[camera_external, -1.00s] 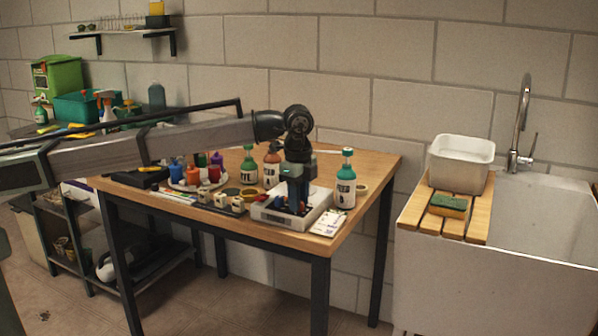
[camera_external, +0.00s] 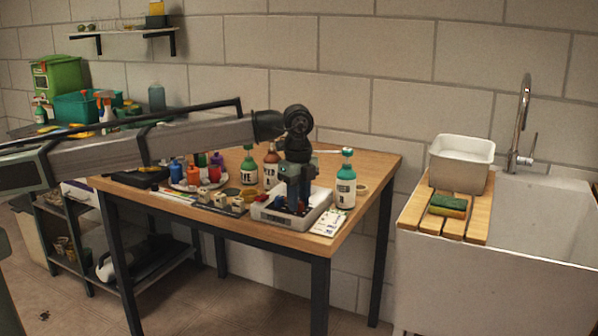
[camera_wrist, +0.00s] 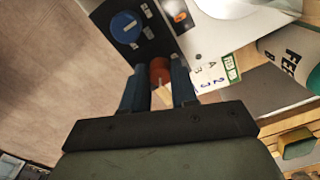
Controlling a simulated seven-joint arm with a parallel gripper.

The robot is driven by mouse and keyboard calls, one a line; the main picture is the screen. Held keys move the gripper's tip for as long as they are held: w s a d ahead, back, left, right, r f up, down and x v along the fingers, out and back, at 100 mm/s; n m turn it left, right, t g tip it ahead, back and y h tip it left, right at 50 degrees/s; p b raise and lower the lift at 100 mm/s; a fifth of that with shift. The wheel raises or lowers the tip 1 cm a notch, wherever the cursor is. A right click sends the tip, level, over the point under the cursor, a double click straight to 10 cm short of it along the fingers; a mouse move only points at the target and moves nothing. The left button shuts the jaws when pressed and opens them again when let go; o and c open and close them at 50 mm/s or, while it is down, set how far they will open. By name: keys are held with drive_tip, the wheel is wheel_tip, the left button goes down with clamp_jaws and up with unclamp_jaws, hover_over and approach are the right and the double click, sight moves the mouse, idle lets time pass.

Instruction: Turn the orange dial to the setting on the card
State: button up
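The orange dial (camera_wrist: 160,66) looks red-orange in the wrist view and sits on the dark panel of a white-topped device (camera_external: 284,223). My gripper (camera_wrist: 160,62) has its two blue fingers close on either side of this dial, and they seem to touch it. In the external view my gripper (camera_external: 296,206) points straight down onto the device and hides the dial. The dial's pointer and scale cannot be read. The card (camera_external: 328,223) lies at the device's right; it also shows in the wrist view (camera_wrist: 212,72) with a green label, letters and digits, too small to read surely.
A blue dial (camera_wrist: 126,28) is on the same panel. A green-capped bottle (camera_external: 345,187) stands close behind the card. Small pale blocks (camera_external: 220,202) and a tray of coloured pots (camera_external: 190,186) are left of the device. The table's front edge is near.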

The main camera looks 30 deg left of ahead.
drive_tip(key=o, duration=0.4)
drive_tip(key=shift+o, duration=0.2)
wheel_tip(320, 180, up, 14)
idle(0.5)
drive_tip(key=shift+f, duration=0.1)
idle(0.4)
